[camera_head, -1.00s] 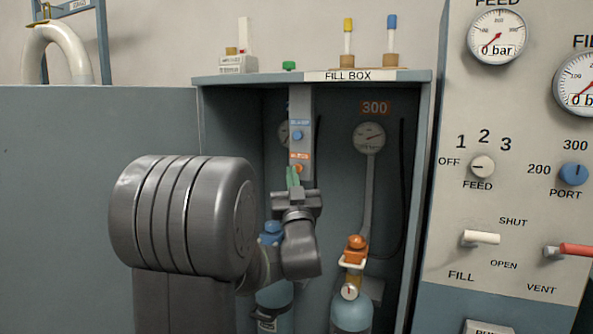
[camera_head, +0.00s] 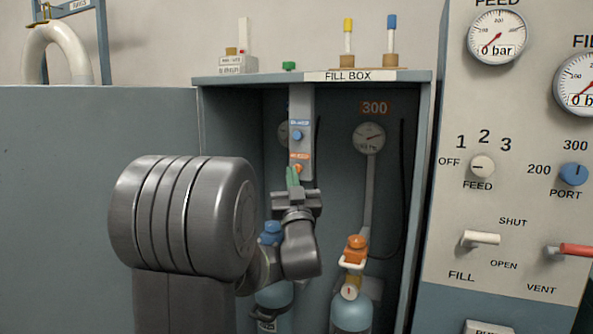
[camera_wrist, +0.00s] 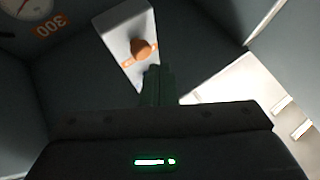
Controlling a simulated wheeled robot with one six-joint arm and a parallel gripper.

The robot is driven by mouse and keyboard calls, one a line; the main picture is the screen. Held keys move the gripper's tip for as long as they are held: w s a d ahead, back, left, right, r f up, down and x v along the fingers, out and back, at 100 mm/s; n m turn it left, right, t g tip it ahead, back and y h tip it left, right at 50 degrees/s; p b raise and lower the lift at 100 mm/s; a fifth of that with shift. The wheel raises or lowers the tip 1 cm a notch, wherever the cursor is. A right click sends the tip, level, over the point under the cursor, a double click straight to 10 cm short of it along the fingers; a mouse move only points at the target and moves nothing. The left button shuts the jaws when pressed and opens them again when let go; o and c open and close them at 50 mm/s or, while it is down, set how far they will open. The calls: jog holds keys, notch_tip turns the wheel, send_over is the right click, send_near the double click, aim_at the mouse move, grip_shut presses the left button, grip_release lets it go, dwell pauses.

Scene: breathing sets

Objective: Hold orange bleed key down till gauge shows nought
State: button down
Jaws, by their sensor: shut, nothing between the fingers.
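The orange bleed key (camera_head: 297,168) is on the grey post inside the fill box, below an orange label. In the wrist view it is a round orange knob (camera_wrist: 143,49) on the pale post. My gripper (camera_head: 293,178) is shut and empty, its green fingertips just below the key in the head view. In the wrist view the dark fingers (camera_wrist: 157,84) end close beside the knob; I cannot tell whether they touch it. The gauge (camera_head: 369,137) under the 300 sign has its needle pointing right and up, and its small readout is too blurred to read.
A blue key (camera_head: 297,135) sits above on the same post. An orange-topped cylinder (camera_head: 351,312) and a blue-topped cylinder (camera_head: 272,296) stand below. The fill box's right wall (camera_head: 421,200) and the control panel (camera_head: 520,125) bound the right side.

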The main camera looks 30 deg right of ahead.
dwell(0.7)
jog(key=shift+w+d+b, duration=0.3)
jog(key=shift+d+b, duration=0.05)
jog(key=shift+b, duration=0.05)
jog(key=shift+w+d, duration=0.35)
jog(key=shift+d, duration=0.1)
dwell(2.4)
jog(key=shift+s+a+b, duration=0.1)
jog(key=shift+b, duration=0.25)
dwell(2.9)
jog(key=shift+s+a+b, duration=0.55)
jog(key=shift+a, duration=0.1)
